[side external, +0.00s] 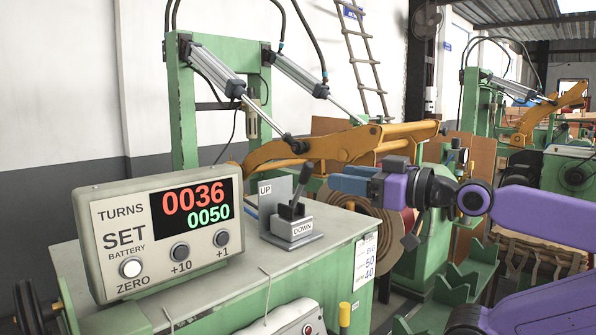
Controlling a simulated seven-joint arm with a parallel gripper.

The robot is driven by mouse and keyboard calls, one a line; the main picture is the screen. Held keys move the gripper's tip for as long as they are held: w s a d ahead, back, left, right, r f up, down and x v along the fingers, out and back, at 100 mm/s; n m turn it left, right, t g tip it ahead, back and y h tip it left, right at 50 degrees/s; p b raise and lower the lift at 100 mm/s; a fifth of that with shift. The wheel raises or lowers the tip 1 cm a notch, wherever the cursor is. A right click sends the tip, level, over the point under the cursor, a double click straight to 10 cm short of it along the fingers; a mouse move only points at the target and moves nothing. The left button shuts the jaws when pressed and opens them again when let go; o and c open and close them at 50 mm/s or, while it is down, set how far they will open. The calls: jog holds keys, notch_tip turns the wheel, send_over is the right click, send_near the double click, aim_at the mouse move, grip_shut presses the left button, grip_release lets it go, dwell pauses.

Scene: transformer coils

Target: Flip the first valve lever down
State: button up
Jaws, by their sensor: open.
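A valve lever (302,186) with a dark handle stands on a grey block on the green cabinet top. The handle points up and leans a little to the right. An UP plate (266,196) stands behind it on the left, and a DOWN label (302,228) is on the block's front. My gripper (335,178), with blue fingers on a purple body, points left just to the right of the handle in the picture. It is open and holds nothing that I can see. I cannot tell the depth gap between fingers and handle.
A counter box (160,235) showing 0036 and 0050 stands left of the lever on the cabinet (230,290). A yellow-brown machine arm (340,147) and a coil (362,215) lie behind my gripper. A grey box with a red button (290,320) is at the front.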

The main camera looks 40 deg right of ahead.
aim_at(299, 188)
jog(key=shift+w+a, duration=0.3)
jog(key=shift+w, duration=1.55)
jog(key=shift+w+a, duration=0.35)
jog(key=shift+w, duration=1.5)
jog(key=shift+w+a, duration=0.3)
jog(key=shift+w, duration=1.55)
grip_shut()
